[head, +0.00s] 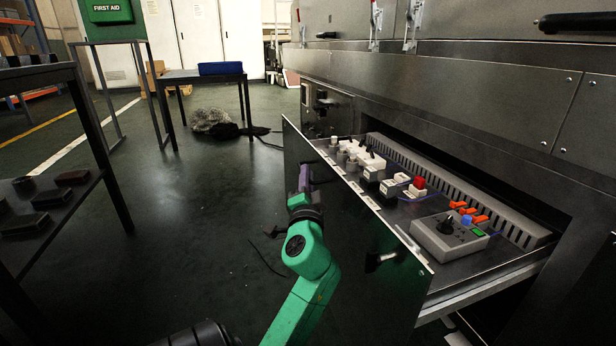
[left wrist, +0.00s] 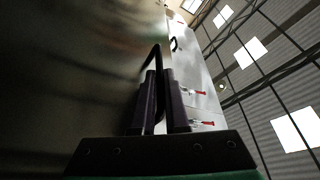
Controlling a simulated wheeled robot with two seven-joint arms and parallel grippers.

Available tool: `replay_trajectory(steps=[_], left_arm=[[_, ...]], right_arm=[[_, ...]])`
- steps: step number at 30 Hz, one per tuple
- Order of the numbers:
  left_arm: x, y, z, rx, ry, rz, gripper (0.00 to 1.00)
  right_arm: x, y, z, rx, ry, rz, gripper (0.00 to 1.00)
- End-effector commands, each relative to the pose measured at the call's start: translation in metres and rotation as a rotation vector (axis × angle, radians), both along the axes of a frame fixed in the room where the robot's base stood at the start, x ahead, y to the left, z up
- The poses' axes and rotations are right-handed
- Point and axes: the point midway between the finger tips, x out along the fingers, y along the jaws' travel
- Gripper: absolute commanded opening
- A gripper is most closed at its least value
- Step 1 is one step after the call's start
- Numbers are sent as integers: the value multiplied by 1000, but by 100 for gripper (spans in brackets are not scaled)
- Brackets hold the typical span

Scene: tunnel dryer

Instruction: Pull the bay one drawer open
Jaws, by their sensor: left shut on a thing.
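The drawer (head: 345,222) under the machine stands pulled out, its dark front panel well away from the cabinet. Switches, sockets and a grey control box (head: 448,238) show inside it. My left gripper (head: 304,180) is at the far part of the drawer front, in front of the panel. In the left wrist view, my left gripper's dark fingers (left wrist: 160,82) are shut on a black bar handle (left wrist: 153,55) of the drawer front. A second black handle (head: 380,260) on the nearer part of the front is free. My right gripper is not in view.
A dark table (head: 205,76) with a blue tray (head: 220,68) stands at the back. A dark rack (head: 60,190) holding small dark blocks stands at the left. A grey heap (head: 212,122) and cables lie on the floor. The floor left of the drawer is mostly clear.

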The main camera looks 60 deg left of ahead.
Motion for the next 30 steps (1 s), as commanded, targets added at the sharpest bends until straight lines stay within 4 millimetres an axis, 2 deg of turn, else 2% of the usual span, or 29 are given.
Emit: replay_trajectory(steps=[2,3,4,5,15,24,30], left_arm=[[-1,1,1,1,-2,2,0],[-1,1,1,2,-2,3,23],[-1,1,1,2,-2,3,35],[-1,1,1,1,-2,2,42],[-2,-3,-1,-1,0,-1,42],[-35,-48,-15,-4,2,2,42],[-43,-60,-15,1,-1,2,42]], right_arm=[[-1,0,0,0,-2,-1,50],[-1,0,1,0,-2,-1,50],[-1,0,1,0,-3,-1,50],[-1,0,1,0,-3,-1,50],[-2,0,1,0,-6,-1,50],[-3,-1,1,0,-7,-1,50],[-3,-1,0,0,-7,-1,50]])
